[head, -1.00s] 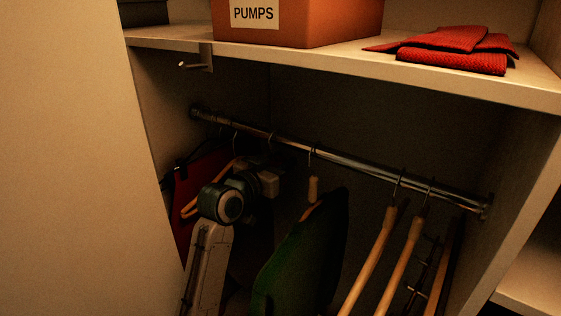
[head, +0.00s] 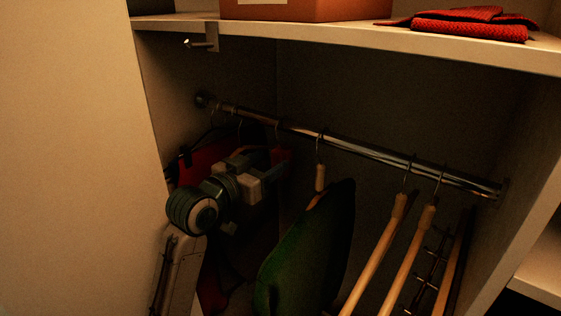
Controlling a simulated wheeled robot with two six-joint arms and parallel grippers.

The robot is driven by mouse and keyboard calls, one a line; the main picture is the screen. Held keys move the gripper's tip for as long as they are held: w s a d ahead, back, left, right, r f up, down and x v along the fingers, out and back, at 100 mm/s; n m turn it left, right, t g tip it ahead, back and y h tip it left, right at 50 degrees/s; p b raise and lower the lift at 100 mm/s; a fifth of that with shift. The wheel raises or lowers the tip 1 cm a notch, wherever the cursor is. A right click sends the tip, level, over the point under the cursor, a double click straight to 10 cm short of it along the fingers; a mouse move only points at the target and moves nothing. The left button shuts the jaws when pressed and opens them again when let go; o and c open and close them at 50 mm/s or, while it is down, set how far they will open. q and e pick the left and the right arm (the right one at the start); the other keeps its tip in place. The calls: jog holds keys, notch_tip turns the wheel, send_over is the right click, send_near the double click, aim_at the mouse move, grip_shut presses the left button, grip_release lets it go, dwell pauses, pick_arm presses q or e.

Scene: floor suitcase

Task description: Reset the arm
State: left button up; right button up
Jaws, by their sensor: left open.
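My left arm reaches up from the bottom left into the wardrobe. My left gripper (head: 262,176) is open, a little below the hanging rail (head: 350,150), in front of the dark and red hanging clothes. I see nothing held between its fingers, though the dark clothes behind it make the fingertips hard to make out. A green garment (head: 307,252) hangs on a wooden hanger to the right of the gripper, apart from it. A red garment (head: 205,155) hangs behind my left wrist, partly hidden by it. My right gripper does not show.
Bare wooden hangers (head: 381,250) hang on the right part of the rail. A shelf (head: 360,38) above carries an orange box (head: 305,9) and a folded red cloth (head: 470,27). A hook (head: 200,42) sits under the shelf. A pale panel (head: 70,150) bounds the left side.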

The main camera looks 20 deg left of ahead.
pick_arm(q)
jog(key=s+a+f+n+g+y, duration=0.1)
jog(key=s+f+g+y, duration=0.15)
jog(key=s+f, duration=0.6)
jog(key=s+a+f+n+g+y, duration=0.1)
jog(key=s+a+f+g, duration=0.15)
jog(key=f, duration=1.05)
jog(key=s+a+f+n+g+y, duration=0.15)
jog(key=s+f+g, duration=0.25)
jog(key=s+f, duration=0.6)
jog(key=s+a+f+m+g+y, duration=0.15)
jog(key=s+f+g, duration=0.45)
jog(key=s, duration=0.7)
notch_tip(320, 180, down, 30)
jog(key=w+a+n+b, duration=0.1)
jog(key=a+b, duration=0.1)
jog(key=s+a+f+b, duration=0.1)
jog(key=s+f+b, duration=0.1)
jog(key=s+f, duration=1.7)
notch_tip(320, 180, down, 4)
jog(key=shift+s+f+n+g, duration=0.2)
jog(key=shift+n+g, duration=0.1)
jog(key=shift+g, duration=0.1)
jog(key=shift+y, duration=0.25)
